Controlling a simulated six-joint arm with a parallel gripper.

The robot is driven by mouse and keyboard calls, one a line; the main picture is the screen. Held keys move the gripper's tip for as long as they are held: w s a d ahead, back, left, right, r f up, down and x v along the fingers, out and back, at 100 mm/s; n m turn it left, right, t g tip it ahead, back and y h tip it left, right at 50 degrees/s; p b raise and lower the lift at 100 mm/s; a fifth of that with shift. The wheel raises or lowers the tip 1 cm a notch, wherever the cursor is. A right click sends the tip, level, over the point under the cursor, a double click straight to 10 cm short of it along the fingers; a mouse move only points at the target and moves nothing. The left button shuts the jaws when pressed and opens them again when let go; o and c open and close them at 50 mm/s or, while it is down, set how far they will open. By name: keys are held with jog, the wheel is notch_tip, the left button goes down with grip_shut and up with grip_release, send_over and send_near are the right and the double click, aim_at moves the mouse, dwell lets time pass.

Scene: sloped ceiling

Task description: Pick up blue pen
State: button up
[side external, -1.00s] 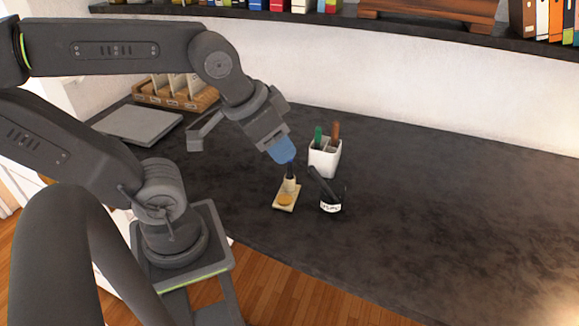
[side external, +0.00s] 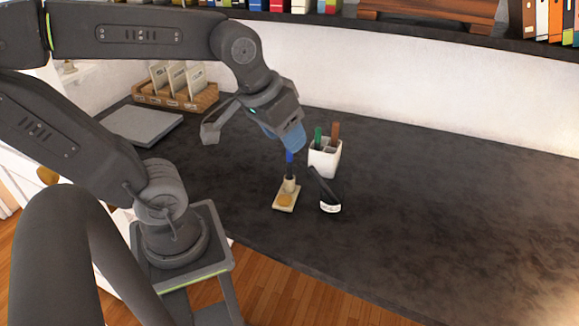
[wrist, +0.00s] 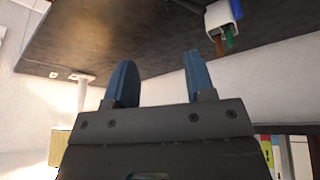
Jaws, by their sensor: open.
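A blue pen (side external: 290,158) stands upright in a small cream holder (side external: 288,195) on the dark counter in the side view. My gripper (side external: 287,141) has blue fingers and is just above the pen's top, tilted. The wrist view shows the fingers (wrist: 160,82) apart with nothing between them. A blue shape (wrist: 237,9) at the top right of the wrist view may be the pen; I cannot tell.
A white cup (side external: 324,160) with green and brown pens stands behind and right of the holder. A wooden organiser (side external: 175,97) and grey slab (side external: 140,125) are at back left. The right counter is clear.

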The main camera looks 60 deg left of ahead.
jog(key=w+a+f+n+g, duration=0.25)
jog(key=w+a+n, duration=0.35)
jog(key=a+n, duration=0.3)
jog(key=n+g, duration=0.2)
jog(key=n, duration=0.4)
send_over(290, 160)
jog(key=a, duration=0.1)
notch_tip(290, 160, down, 2)
jog(key=f, duration=0.1)
notch_tip(290, 160, down, 13)
jog(key=shift+w, duration=0.15)
jog(key=shift+c, duration=0.5)
grip_shut()
